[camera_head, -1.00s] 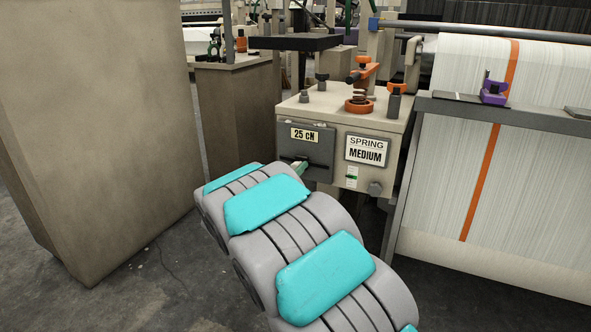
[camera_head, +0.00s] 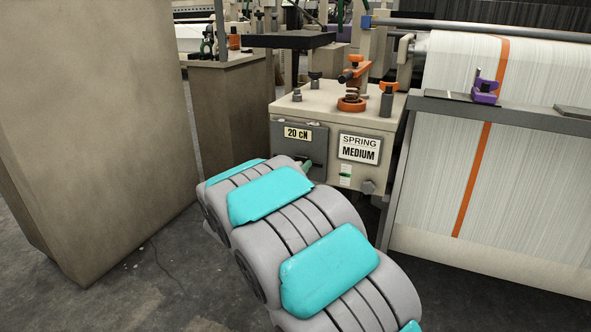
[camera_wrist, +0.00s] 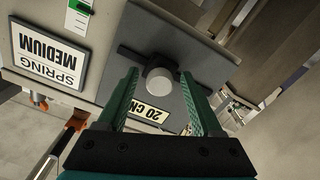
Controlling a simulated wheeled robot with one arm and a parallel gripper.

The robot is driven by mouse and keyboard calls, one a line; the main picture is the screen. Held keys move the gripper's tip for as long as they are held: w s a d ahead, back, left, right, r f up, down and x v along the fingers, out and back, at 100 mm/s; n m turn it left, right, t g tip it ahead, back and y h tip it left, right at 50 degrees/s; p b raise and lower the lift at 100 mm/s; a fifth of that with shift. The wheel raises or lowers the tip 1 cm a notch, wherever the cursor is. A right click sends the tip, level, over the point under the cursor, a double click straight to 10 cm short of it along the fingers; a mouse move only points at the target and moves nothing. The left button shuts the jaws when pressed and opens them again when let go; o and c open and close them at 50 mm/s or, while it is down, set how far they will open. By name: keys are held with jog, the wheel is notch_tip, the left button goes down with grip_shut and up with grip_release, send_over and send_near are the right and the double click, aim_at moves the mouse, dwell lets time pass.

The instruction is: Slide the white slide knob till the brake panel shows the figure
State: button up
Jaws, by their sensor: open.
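The dark grey brake panel (camera_head: 283,141) is on the front of the beige box, and its label (camera_head: 297,133) reads 20 cN. In the wrist view the panel (camera_wrist: 205,63) appears upside down, with the same 20 cN label (camera_wrist: 152,116). The white slide knob (camera_wrist: 160,80) stands out from a dark slot on the panel. My gripper (camera_wrist: 160,74) is open, with one green finger on each side of the knob; I cannot tell whether either finger touches it. In the head view my arm hides the knob and most of my gripper.
A SPRING MEDIUM sign (camera_head: 359,149) is beside the panel, with a small green-marked gauge (camera_head: 345,175) below it. An orange spring fitting (camera_head: 352,98) stands on the box. A large beige cabinet (camera_head: 95,130) is at left, and the white warp sheet (camera_head: 530,170) at right.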

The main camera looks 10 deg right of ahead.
jog(key=v, duration=0.8)
jog(key=shift+d, duration=0.1)
jog(key=shift+w, duration=0.1)
